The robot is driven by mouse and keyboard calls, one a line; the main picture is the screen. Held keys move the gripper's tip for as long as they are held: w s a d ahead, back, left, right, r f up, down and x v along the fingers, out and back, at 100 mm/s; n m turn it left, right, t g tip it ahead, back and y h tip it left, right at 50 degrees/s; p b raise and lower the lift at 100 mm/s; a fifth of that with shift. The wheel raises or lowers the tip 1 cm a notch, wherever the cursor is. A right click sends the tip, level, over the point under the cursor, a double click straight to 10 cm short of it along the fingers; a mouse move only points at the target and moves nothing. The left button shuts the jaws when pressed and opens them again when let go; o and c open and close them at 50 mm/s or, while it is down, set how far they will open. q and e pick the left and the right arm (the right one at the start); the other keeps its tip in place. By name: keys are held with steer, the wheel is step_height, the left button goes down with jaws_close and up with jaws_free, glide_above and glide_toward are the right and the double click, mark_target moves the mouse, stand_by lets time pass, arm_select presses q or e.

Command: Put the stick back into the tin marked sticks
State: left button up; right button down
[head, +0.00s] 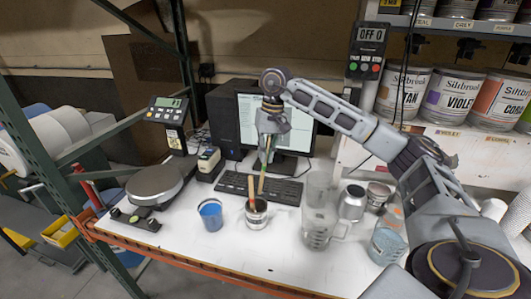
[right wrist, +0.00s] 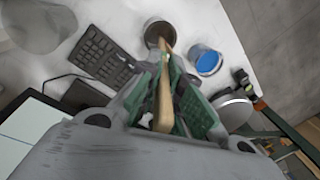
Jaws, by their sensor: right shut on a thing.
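My right gripper (head: 267,143) reaches down over the table. It is shut on a wooden stick (right wrist: 165,103), seen between its green pads in the right wrist view. The stick points down at a small metal tin (head: 257,217), also in the right wrist view (right wrist: 151,28). Its lower end overlaps the tin's mouth in that view; I cannot tell whether it is inside. An orange-brown stick (head: 251,189) stands up from the tin in the head view. The tin's marking is too small to read. My left gripper is not in view.
A blue-filled cup (head: 211,216) stands just left of the tin. A clear jug (head: 317,229) and a metal can (head: 352,202) stand to the right. A keyboard (head: 233,184) lies behind, and a round scale (head: 154,184) is at left. The front strip of table is clear.

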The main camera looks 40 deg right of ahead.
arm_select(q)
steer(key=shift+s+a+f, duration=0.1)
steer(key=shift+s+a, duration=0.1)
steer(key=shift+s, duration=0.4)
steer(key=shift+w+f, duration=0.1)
arm_select(e)
steer(key=shift+f, duration=0.15)
steer(key=shift+s+d+f+b, duration=0.1)
steer(key=shift+d+f+b, duration=0.05)
steer(key=shift+f+b, duration=0.4)
step_height(320, 180, down, 11)
steer(key=b, duration=0.7)
steer(key=shift+f+b, duration=0.15)
steer(key=shift+b, duration=0.25)
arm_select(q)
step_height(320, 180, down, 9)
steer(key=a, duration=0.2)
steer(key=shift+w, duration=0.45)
arm_select(e)
steer(key=shift+a+f, duration=0.2)
steer(key=shift+f, duration=0.1)
